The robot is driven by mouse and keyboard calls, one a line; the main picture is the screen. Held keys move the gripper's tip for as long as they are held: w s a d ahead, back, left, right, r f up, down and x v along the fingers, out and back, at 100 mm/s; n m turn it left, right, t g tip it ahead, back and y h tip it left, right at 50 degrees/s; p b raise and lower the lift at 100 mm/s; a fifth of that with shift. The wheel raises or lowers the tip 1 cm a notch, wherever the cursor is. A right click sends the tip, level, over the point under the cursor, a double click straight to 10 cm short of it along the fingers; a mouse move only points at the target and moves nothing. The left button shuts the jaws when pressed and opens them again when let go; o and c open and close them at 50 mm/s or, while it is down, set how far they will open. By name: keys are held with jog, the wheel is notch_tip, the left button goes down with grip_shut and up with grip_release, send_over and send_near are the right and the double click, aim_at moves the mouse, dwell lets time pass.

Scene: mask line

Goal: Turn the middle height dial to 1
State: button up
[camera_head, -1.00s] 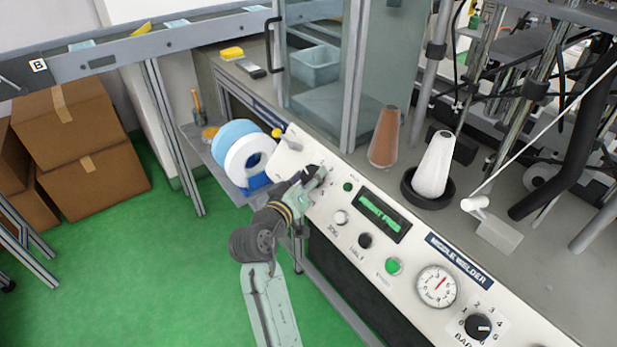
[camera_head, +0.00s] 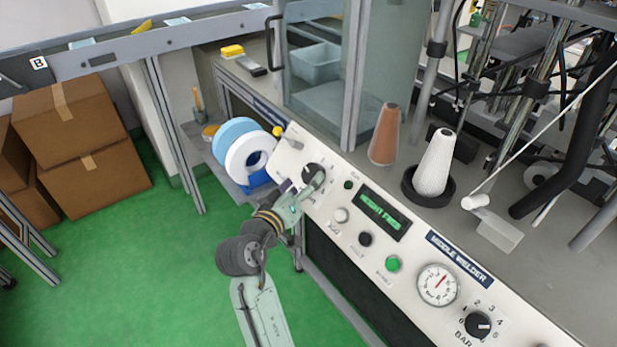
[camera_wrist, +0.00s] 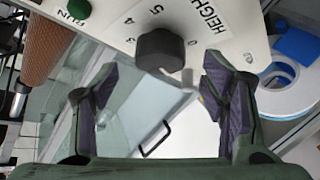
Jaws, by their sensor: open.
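The height dial (camera_wrist: 160,50) is a black round knob on the white panel, next to the word HEIGHT in the wrist view. Some numbers show around it; I cannot tell its setting. In the head view the dial (camera_head: 313,173) sits near the panel's upper left end. My gripper (camera_wrist: 160,72) is open, with one finger on each side of the dial in the picture and apart from it. In the head view my gripper (camera_head: 308,192) is just below and partly in front of the dial.
The panel (camera_head: 305,150) also carries a green display (camera_head: 380,212), a black button (camera_head: 365,239), a green button (camera_head: 393,264), a gauge (camera_head: 438,285) and a BAR dial (camera_head: 478,325). Blue and white rolls (camera_head: 235,150) stand left. Cones (camera_head: 384,135) stand behind.

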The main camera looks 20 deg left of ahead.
jog(key=v, duration=0.8)
